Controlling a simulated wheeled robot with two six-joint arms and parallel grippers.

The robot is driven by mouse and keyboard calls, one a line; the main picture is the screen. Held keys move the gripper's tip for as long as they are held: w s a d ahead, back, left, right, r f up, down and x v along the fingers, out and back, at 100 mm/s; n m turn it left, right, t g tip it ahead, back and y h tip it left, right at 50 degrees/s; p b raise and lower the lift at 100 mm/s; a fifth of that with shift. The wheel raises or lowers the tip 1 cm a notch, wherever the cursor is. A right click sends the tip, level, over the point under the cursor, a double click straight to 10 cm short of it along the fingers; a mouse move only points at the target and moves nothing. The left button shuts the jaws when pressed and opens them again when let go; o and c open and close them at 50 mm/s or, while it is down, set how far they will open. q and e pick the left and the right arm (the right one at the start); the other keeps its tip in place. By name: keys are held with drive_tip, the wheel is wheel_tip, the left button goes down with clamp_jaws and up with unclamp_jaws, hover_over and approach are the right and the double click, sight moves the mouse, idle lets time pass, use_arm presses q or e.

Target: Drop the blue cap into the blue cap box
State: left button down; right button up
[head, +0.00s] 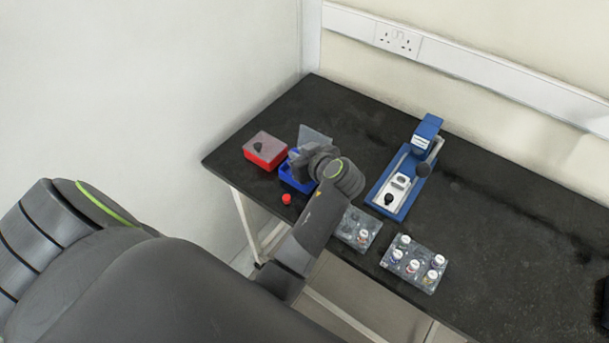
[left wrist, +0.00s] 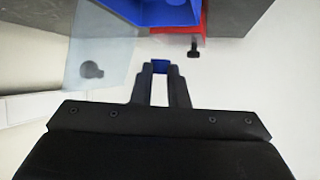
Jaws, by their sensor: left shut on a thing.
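The blue cap (left wrist: 160,66) shows in the left wrist view between the fingertips of my left gripper (left wrist: 161,72), which is shut on it. In the head view the left gripper (head: 304,158) is above or beside the blue cap box (head: 289,181) and hides part of it; the cap is not visible there. The box's clear lid (head: 316,137) stands open at its back. The left wrist view also shows the blue box (left wrist: 165,14) and the lid with its black knob (left wrist: 91,70). My right gripper is not in view.
A red box (head: 260,158) with a clear lid and black knob stands left of the blue box. A red cap (head: 287,199) lies near the table edge. A blue press (head: 393,204) and two clear vial racks (head: 352,238) (head: 425,285) are to the right.

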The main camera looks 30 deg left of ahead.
sight(283, 169)
use_arm(q)
wheel_tip(283, 169, down, 4)
drive_tip(key=shift+r+b, duration=0.15)
drive_tip(key=shift+b, duration=1)
drive_tip(key=shift+f, duration=0.3)
drive_tip(key=shift+f+b, duration=0.15)
drive_tip(key=shift+b, duration=0.15)
drive_tip(key=c, duration=1.4)
unclamp_jaws()
drive_tip(key=shift+c, duration=0.2)
drive_tip(key=shift+o, duration=0.5)
